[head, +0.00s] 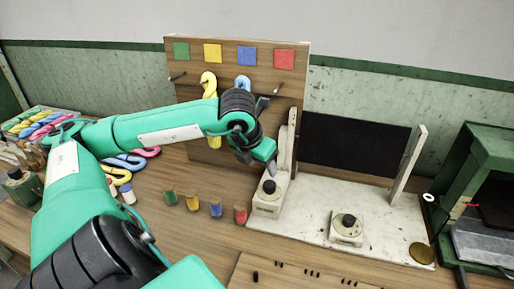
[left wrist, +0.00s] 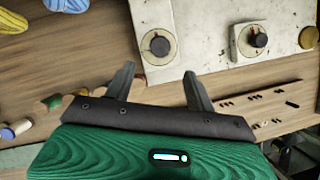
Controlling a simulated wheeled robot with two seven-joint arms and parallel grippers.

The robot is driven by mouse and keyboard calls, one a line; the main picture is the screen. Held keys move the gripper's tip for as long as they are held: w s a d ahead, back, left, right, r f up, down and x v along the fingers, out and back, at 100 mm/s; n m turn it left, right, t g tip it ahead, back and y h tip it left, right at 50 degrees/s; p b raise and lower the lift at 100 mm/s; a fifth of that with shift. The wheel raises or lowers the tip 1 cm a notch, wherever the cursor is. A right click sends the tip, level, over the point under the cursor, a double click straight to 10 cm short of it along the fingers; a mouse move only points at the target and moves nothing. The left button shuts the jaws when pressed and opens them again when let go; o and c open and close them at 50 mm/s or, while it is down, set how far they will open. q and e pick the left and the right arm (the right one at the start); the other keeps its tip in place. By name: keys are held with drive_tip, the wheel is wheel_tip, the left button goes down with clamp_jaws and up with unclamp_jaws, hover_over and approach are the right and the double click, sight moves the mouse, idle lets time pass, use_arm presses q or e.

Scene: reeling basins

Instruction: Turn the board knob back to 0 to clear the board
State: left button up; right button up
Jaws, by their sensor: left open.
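A white stand (head: 300,215) holds a dark board (head: 355,145) between two uprights. Its base carries a left black knob (head: 269,187) on a pale block and a right black knob (head: 348,220) on another block. Both show in the left wrist view, the left one (left wrist: 160,46) just beyond my fingers and the right one (left wrist: 258,40) farther right. My left gripper (head: 266,158) is above and behind the left knob in the head view. In the left wrist view its fingers (left wrist: 161,88) are apart with nothing between them. The knob markings are too small to read.
Several coloured pegs (head: 216,208) stand left of the stand. A wooden panel (head: 240,95) with coloured squares and hanging skeins rises behind my arm. A green box (head: 470,160) stands at the right. A slotted wooden strip (head: 300,272) lies in front.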

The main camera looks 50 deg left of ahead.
use_arm(q)
drive_tip(key=v, duration=0.3)
drive_tip(key=shift+s+r, duration=0.15)
drive_tip(key=shift+r, duration=0.2)
drive_tip(key=shift+f, duration=0.1)
